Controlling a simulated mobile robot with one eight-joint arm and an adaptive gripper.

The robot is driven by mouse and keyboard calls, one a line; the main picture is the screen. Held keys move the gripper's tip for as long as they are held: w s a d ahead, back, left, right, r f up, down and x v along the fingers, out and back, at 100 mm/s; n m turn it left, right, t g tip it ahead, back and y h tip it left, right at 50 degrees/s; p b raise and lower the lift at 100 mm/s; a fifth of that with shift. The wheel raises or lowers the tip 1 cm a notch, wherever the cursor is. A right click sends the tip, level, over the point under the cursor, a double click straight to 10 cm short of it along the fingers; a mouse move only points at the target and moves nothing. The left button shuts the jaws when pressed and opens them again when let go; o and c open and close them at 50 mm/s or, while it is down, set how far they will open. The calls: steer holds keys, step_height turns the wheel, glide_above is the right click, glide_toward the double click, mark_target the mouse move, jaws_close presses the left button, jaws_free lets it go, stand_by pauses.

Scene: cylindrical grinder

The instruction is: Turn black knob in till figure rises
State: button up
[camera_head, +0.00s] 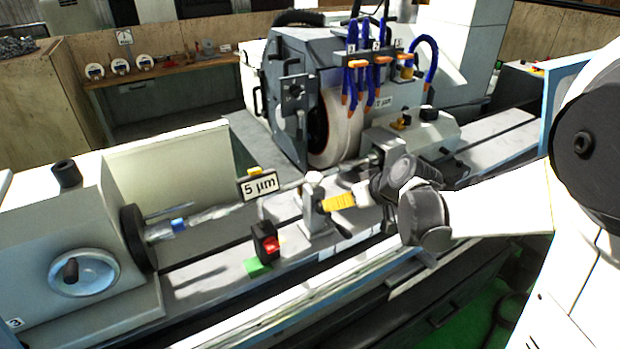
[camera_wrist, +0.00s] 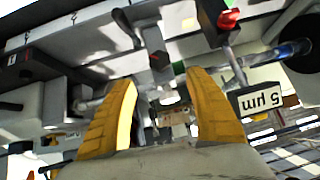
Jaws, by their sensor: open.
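My gripper (camera_head: 338,201) is near the white steady rest (camera_head: 318,225) on the machine bed. In the wrist view its two yellow fingers (camera_wrist: 162,88) are spread wide, with nothing held between them. A sign reading "5 µm" (camera_head: 259,185) stands above the bed, left of my gripper; it also shows tilted in the wrist view (camera_wrist: 263,100). A grey post (camera_wrist: 153,45) with a small red mark shows beyond the fingers. I cannot pick out for certain which black knob the task means; any knob close to the fingers is partly hidden or too small.
A black box with a red face (camera_head: 265,243) stands on the bed, left of my gripper. A long shaft (camera_head: 212,217) runs behind it. The grinding wheel (camera_head: 342,127) and blue hoses (camera_head: 352,75) are behind. The headstock (camera_head: 60,235) at left carries a handwheel (camera_head: 85,272).

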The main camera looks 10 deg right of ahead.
mark_target(322, 205)
steer(key=b+x, duration=0.2)
steer(key=x, duration=0.9)
steer(key=shift+r, duration=0.1)
steer(key=c, duration=1.2)
